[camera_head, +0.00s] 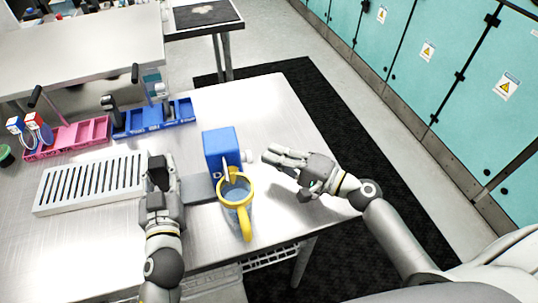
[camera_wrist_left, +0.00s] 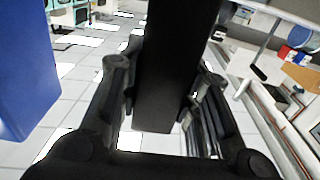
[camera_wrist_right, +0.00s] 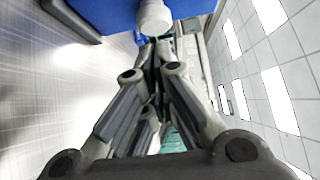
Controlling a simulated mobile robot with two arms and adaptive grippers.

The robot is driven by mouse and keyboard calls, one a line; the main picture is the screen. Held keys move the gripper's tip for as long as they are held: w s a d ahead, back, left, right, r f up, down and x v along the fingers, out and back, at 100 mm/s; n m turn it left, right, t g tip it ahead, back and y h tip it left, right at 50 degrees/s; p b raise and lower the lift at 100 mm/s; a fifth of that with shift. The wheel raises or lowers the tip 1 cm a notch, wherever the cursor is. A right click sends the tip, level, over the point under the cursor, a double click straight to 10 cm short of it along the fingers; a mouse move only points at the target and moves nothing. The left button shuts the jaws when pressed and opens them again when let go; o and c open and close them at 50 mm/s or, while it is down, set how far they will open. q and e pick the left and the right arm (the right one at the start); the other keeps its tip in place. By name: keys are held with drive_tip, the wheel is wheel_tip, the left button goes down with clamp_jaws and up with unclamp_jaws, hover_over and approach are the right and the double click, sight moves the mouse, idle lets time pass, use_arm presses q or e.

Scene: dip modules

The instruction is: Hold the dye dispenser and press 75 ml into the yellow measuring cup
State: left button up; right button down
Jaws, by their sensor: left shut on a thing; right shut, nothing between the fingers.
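The blue dye dispenser (camera_head: 220,143) stands upright at the table's right side, with a white button (camera_head: 249,157) on its right face. Its spout points down over the yellow measuring cup (camera_head: 246,217), a clear cup with yellow rim and handle; its liquid level cannot be told. My left gripper (camera_head: 161,172) is shut on the dispenser's black handle (camera_wrist_left: 165,70), left of the blue body. My right gripper (camera_head: 270,153) is shut and empty, its fingertips close to the button; the button (camera_wrist_right: 153,17) also shows in the right wrist view. Contact cannot be told.
A white slotted rack (camera_head: 90,184) lies left of my left gripper. A pink tray (camera_head: 68,140) and a blue tray (camera_head: 154,118) with tools stand behind it. The table's right edge is close to my right gripper. Teal cabinets (camera_head: 400,40) line the far right.

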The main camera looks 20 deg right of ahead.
drive_tip(key=shift+a, duration=0.85)
drive_tip(key=shift+a+r, duration=0.1)
drive_tip(key=shift+a, duration=0.9)
use_arm(q)
drive_tip(key=shift+d, duration=0.15)
use_arm(e)
drive_tip(key=shift+a, duration=0.35)
use_arm(q)
drive_tip(key=shift+s, duration=0.1)
use_arm(e)
drive_tip(key=shift+d, duration=0.1)
drive_tip(key=d, duration=0.4)
drive_tip(key=v, duration=0.8)
drive_tip(key=shift+s+d, duration=0.2)
drive_tip(key=shift+d, duration=0.2)
drive_tip(key=shift+s+d, duration=0.5)
drive_tip(key=shift+s, duration=0.05)
